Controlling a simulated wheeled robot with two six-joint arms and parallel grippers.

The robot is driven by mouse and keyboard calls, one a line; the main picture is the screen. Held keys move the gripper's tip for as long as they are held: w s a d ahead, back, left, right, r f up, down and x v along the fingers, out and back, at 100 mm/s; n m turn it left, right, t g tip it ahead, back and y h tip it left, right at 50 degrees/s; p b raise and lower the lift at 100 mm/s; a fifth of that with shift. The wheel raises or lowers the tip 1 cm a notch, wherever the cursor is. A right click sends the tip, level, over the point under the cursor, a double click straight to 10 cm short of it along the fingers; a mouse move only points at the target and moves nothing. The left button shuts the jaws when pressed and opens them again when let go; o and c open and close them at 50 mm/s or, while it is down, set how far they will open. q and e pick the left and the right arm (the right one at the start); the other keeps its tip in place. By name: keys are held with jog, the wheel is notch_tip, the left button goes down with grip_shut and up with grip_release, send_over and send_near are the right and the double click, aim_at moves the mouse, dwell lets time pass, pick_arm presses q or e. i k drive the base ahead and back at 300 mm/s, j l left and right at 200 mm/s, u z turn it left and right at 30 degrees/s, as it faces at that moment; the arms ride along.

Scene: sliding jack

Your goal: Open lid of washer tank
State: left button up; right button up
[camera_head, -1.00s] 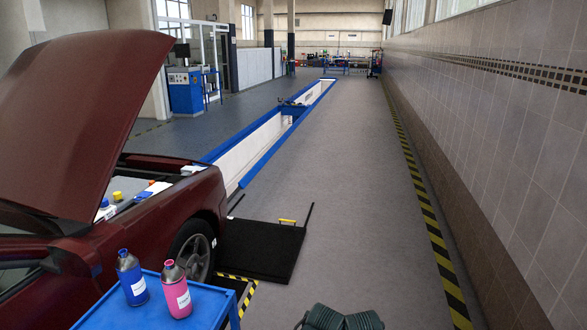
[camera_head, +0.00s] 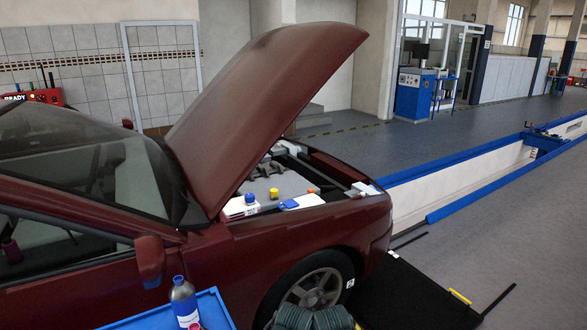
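A dark red car (camera_head: 220,255) stands with its hood (camera_head: 265,90) raised and the engine bay open. In the bay, a round blue cap (camera_head: 249,198) sits on a white tank (camera_head: 238,209) near the fender. A flatter blue lid (camera_head: 289,204) lies just right of it, and a yellow cap (camera_head: 274,193) and an orange cap (camera_head: 311,190) are close by. I cannot tell for sure which blue one is the washer tank's lid; both look shut. Neither of my grippers is in view; only dark green parts of my own body show at the bottom edge.
A blue cart (camera_head: 215,305) stands at the lower left with a blue bottle (camera_head: 184,300) and a partly cut-off pink bottle (camera_head: 196,326). The front wheel (camera_head: 313,288) is beside it. A black mat (camera_head: 415,295) lies at the lower right. A blue-edged pit (camera_head: 470,170) runs behind.

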aim_at(290, 204)
jog(key=i+l+u, duration=0.25)
jog(key=l, duration=0.2)
jog(key=l+u, duration=0.2)
jog(key=l, duration=0.3)
jog(key=i+l+u, duration=0.1)
jog(key=l+u, duration=0.15)
jog(key=l, duration=0.25)
jog(key=i+l, duration=0.25)
jog(key=i, duration=0.25)
jog(key=i+l, duration=0.2)
jog(key=i, duration=0.35)
jog(key=i+l, duration=0.25)
jog(key=i, duration=0.25)
jog(key=i+l, duration=0.2)
jog(key=i, duration=0.35)
jog(key=k+l+z, duration=0.05)
